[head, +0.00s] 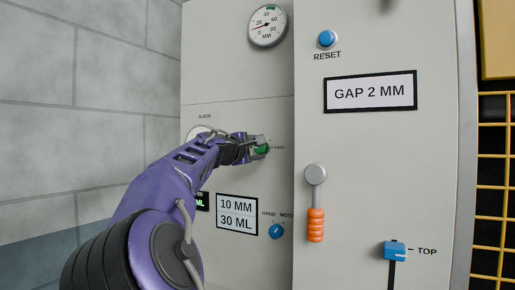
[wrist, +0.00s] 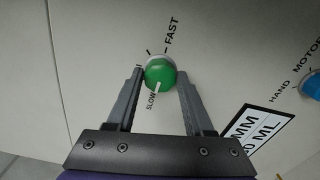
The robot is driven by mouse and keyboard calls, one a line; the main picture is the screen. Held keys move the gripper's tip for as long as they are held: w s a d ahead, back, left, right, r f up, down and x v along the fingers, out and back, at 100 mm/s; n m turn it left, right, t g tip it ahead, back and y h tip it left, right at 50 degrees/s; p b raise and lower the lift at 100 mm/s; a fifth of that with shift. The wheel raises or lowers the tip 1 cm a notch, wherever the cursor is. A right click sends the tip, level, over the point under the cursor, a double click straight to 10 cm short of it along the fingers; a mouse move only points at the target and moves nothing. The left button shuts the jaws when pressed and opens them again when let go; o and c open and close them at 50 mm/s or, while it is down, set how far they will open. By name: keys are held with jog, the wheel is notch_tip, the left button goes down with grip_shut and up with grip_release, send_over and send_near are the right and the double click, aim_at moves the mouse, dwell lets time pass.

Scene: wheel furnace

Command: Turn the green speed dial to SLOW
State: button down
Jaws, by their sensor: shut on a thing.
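The green speed dial (head: 262,149) is on the cabinet's left front panel, beside the FAST label. It also shows in the wrist view (wrist: 160,72), with a grey collar behind it. Its white pointer mark points down towards the SLOW label (wrist: 152,101); the FAST label (wrist: 172,30) is on the opposite side. My gripper (wrist: 159,76) has one finger on each side of the dial and is shut on it. In the head view my gripper (head: 257,143) covers part of the dial, so its mark is hard to read there.
A blue HAND/MOTOR knob (head: 276,231) and a white 10 MM 30 ML sign (head: 236,214) are below the dial. A lever with an orange handle (head: 316,225), a blue RESET button (head: 326,39) and a blue slider (head: 395,249) are to the right. A gauge (head: 267,26) is above.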

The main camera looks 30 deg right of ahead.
jog(key=shift+n, duration=0.3)
jog(key=shift+c, duration=1.5)
grip_release()
jog(key=shift+s+a, duration=0.25)
jog(key=shift+a, duration=0.25)
jog(key=b+v, duration=0.2)
jog(key=v, duration=1.4)
jog(key=shift+s+b, duration=0.2)
jog(key=shift+b, duration=0.1)
